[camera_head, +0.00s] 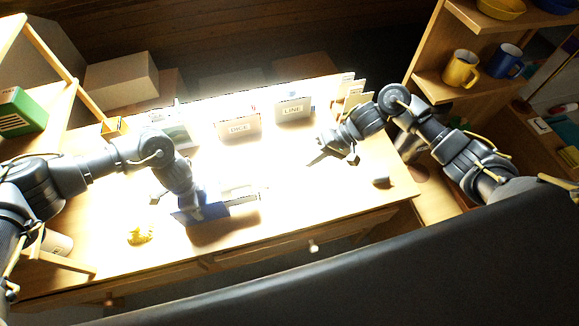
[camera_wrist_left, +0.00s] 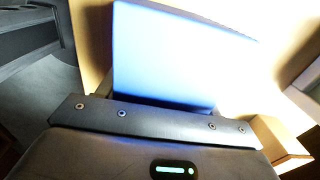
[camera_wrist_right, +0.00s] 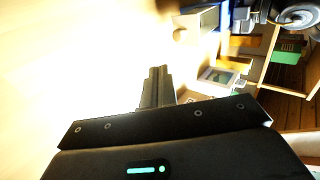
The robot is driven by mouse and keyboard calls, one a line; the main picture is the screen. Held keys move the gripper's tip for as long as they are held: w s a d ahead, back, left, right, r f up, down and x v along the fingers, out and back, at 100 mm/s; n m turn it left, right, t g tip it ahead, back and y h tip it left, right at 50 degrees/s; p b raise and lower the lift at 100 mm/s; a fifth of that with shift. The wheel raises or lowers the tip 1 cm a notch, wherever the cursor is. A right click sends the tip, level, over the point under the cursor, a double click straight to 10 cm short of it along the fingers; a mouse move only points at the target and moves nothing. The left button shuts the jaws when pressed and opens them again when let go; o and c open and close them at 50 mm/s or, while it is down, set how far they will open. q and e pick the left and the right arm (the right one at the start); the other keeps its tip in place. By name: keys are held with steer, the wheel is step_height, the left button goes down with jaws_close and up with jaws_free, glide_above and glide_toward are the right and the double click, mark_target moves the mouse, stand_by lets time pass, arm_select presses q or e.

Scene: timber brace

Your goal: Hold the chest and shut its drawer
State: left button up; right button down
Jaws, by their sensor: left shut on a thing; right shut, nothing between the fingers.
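The small blue chest (camera_head: 186,216) stands on the desk below my left gripper (camera_head: 196,204), and its blue panel (camera_wrist_left: 175,55) fills the middle of the left wrist view. My left gripper is shut on the chest. The drawer (camera_head: 240,197), pale, appears to stick out of the chest on its right side. In the right wrist view the drawer (camera_wrist_right: 200,19) shows a round knob (camera_wrist_right: 180,35). My right gripper (camera_head: 316,160) is shut and empty above the desk, right of the drawer and apart from it. Strong glare hides much of the drawer's outline.
Boxes labelled DICE (camera_head: 239,127) and LINE (camera_head: 293,111) stand along the desk's back. A yellow figure (camera_head: 140,234) is near the front left, a small grey object (camera_head: 381,181) at the right. A shelf with mugs (camera_head: 461,69) stands right.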

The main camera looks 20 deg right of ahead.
mark_target(235, 193)
steer(key=x, duration=0.3)
steer(key=a+r+x, duration=0.1)
steer(key=x, duration=0.7)
steer(key=shift+a+r, duration=0.15)
steer(key=shift+a, duration=0.7)
steer(key=a, duration=1)
steer(key=shift+a, duration=0.25)
arm_select(q)
steer(key=shift+d, duration=0.1)
arm_select(e)
steer(key=shift+a, duration=0.2)
